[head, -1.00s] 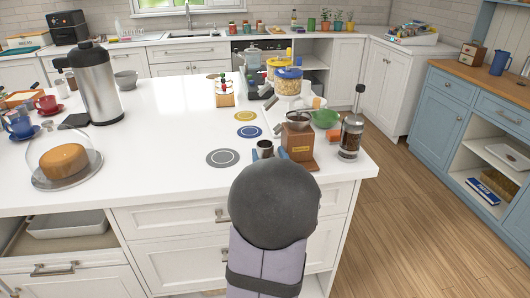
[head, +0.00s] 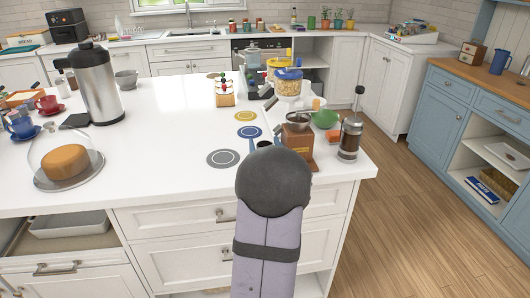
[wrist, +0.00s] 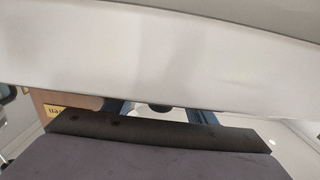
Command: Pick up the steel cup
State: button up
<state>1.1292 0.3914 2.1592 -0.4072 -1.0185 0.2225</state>
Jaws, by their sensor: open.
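In the head view my own arm covers most of the spot in front of the wooden coffee grinder (head: 298,148), where the steel cup stood in view. Only a small dark piece, maybe the cup's rim, shows above the arm; I cannot tell for sure. In the wrist view my gripper (wrist: 160,112) shows two blue fingers set apart, so it is open. A small dark rounded shape lies between them; I cannot tell whether it is the cup. A broad pale surface crosses the wrist view and hides much. The grinder's labelled wooden side (wrist: 55,109) shows at left.
A French press (head: 350,137) stands right of the grinder, near the counter's edge. A green bowl (head: 325,118) and jars (head: 288,82) stand behind. A grey round mat (head: 223,158) lies left of my arm. A glass dome over a cake (head: 65,160) is far left; white counter between is clear.

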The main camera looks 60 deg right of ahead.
jog(key=shift+c, duration=0.6)
jog(key=c, duration=0.8)
jog(key=shift+r, duration=0.2)
jog(key=shift+r, duration=0.5)
jog(key=w+a, duration=0.1)
jog(key=w+a+b, duration=0.1)
jog(key=w+a, duration=0.1)
jog(key=shift+f, duration=0.2)
notch_tip(320, 180, up, 14)
jog(key=shift+r+p, duration=0.1)
jog(key=shift+p, duration=0.45)
